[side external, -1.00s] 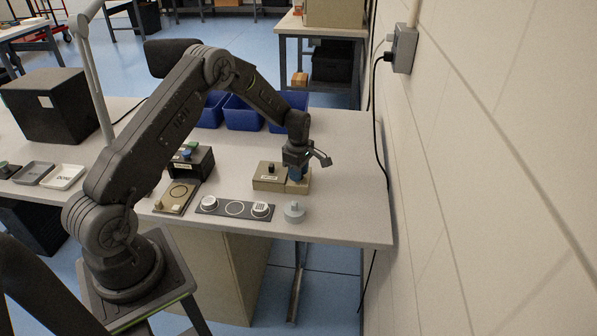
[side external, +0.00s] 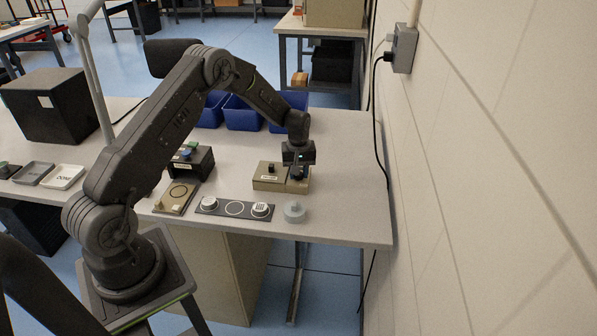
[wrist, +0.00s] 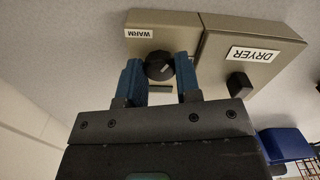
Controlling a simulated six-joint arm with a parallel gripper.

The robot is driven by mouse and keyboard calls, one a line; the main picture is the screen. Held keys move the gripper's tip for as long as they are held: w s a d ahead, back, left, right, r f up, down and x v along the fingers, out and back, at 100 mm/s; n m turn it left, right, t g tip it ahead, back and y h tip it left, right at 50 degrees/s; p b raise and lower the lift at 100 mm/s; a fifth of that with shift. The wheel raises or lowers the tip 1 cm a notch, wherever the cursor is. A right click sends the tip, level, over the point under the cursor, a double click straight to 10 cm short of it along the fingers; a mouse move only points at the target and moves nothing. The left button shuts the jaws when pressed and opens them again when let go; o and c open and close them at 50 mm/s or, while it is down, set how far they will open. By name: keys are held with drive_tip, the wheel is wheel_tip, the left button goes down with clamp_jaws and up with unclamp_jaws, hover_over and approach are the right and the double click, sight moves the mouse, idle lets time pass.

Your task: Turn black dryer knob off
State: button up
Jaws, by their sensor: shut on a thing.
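The black round knob (wrist: 159,66) sits on the lower part of the beige dryer box (wrist: 210,22), with a light pointer mark on its face. My gripper (wrist: 160,72) has its two blue fingers on either side of the knob and is shut on it. In the side external view my gripper (side external: 298,165) is over the right end of the dryer box (side external: 266,184), and the knob (side external: 297,175) is partly hidden there. A WARM label (wrist: 139,33) is beside the knob. A DRYER label (wrist: 252,54) is on the taller part.
A black button (wrist: 240,85) stands on the taller part of the box. A dark panel with round badge parts (side external: 235,208) and a grey round piece (side external: 294,212) lie in front. Blue bins (side external: 243,115) stand behind. The wall is right of the table.

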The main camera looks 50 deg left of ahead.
drive_tip(key=m, duration=0.6)
drive_tip(key=shift+m, duration=0.3)
drive_tip(key=m, duration=0.5)
idle(0.4)
drive_tip(key=o, duration=0.9)
